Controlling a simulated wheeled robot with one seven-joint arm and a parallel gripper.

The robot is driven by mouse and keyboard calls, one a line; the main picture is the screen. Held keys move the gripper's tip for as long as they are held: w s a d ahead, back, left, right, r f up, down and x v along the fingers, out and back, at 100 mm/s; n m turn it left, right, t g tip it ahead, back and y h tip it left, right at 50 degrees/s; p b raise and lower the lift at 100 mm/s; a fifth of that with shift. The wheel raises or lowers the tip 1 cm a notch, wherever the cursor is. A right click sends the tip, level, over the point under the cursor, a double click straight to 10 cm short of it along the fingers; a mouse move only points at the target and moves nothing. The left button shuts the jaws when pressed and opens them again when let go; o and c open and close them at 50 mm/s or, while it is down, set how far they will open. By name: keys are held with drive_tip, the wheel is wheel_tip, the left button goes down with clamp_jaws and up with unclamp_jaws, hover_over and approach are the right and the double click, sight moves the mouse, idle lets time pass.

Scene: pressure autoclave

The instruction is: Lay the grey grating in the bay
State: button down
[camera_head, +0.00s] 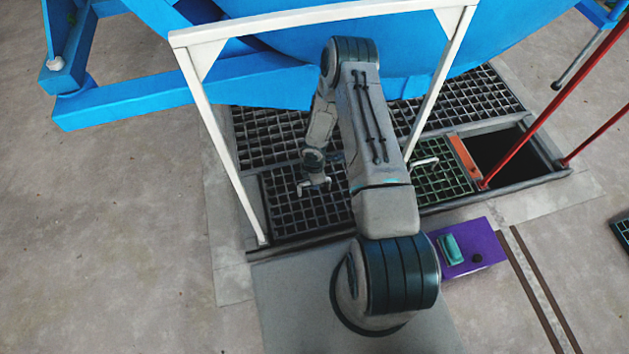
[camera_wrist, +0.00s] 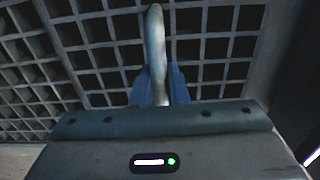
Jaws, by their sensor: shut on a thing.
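The grey grating (camera_head: 290,222) lies at the front left of the floor frame, below the white rail frame. It looks roughly level; I cannot tell whether it sits fully down. My gripper (camera_head: 315,184) is over it, shut on its upright pale handle. In the wrist view the handle (camera_wrist: 155,45) stands between the blue fingers of my gripper (camera_wrist: 158,88), with the grating's mesh (camera_wrist: 100,55) behind. An open dark bay (camera_head: 500,158) shows at the right end of the same frame. My arm hides part of the grating's right side.
A green grating (camera_head: 440,187) with a pale handle lies beside an orange bar (camera_head: 464,157). Red posts (camera_head: 552,103) stand at the open bay. A white rail frame (camera_head: 215,145) surrounds my arm. A purple box (camera_head: 470,249) is in front; a blue vessel (camera_head: 440,40) stands behind.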

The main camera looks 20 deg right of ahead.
sight(315, 192)
drive_tip(key=shift+f+b, duration=1.65)
drive_tip(key=shift+f, duration=0.25)
drive_tip(key=c, duration=1.3)
unclamp_jaws()
drive_tip(key=shift+c, duration=0.2)
wheel_tip(315, 192, up, 14)
drive_tip(key=p, duration=0.5)
drive_tip(key=shift+p, duration=0.3)
drive_tip(key=shift+f, duration=0.1)
